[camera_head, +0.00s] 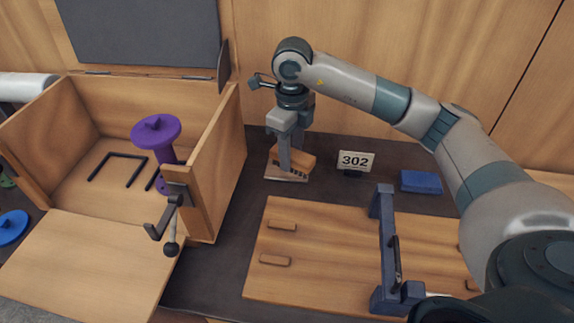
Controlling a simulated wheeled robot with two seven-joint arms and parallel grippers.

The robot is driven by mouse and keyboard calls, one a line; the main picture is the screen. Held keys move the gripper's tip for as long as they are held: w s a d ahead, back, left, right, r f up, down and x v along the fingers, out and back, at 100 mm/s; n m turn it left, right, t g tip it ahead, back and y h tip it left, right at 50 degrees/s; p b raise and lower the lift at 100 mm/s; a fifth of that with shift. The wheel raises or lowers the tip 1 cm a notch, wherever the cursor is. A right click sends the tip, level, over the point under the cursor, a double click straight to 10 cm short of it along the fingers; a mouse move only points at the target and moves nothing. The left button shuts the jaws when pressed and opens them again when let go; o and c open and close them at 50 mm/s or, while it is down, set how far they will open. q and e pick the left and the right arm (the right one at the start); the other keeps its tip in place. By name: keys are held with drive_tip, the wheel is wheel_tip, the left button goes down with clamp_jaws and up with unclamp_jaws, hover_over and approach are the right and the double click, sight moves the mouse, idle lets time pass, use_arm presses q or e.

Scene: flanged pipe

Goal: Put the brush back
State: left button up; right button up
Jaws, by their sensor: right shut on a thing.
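My right gripper (287,168) reaches in from the right side and points down at the back of the dark table, right of the wooden box. It is shut on the brush (298,159), a brown wooden block with a row of dark slots or tufts along its lower side. The brush looks slightly tilted. A thin pale base (287,178) lies directly below it; I cannot tell whether the brush touches it. The fingers hide part of the brush. My left gripper is not in view.
The open wooden box (215,150) at left holds a purple flanged pipe (157,130), with a crank clamp (173,210) on its wall. A "302" sign (355,161) and a blue block (421,182) stand right of the brush. A wooden board (325,260) bears a blue-grey frame (388,245).

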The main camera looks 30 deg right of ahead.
drive_tip(key=w+d+f+p, duration=0.1)
drive_tip(key=w+f, duration=0.1)
drive_tip(key=w, duration=0.1)
drive_tip(key=w+d+f+p, duration=0.1)
drive_tip(key=w+f+p, duration=0.1)
drive_tip(key=w, duration=0.1)
drive_tip(key=w+d+f+p, duration=0.1)
drive_tip(key=w+d+f, duration=0.1)
drive_tip(key=w, duration=0.2)
drive_tip(key=shift+w+f, duration=0.1)
drive_tip(key=shift+f, duration=0.1)
drive_tip(key=shift+w+d+f+p, duration=0.15)
drive_tip(key=shift+w+f+p, duration=0.15)
drive_tip(key=shift+w+p, duration=0.1)
drive_tip(key=shift+f+p, duration=0.45)
drive_tip(key=shift+f, duration=0.1)
wheel_tip(320, 180, down, 2)
drive_tip(key=shift+f+p, duration=0.1)
drive_tip(key=shift+p, duration=0.5)
drive_tip(key=shift+f, duration=0.4)
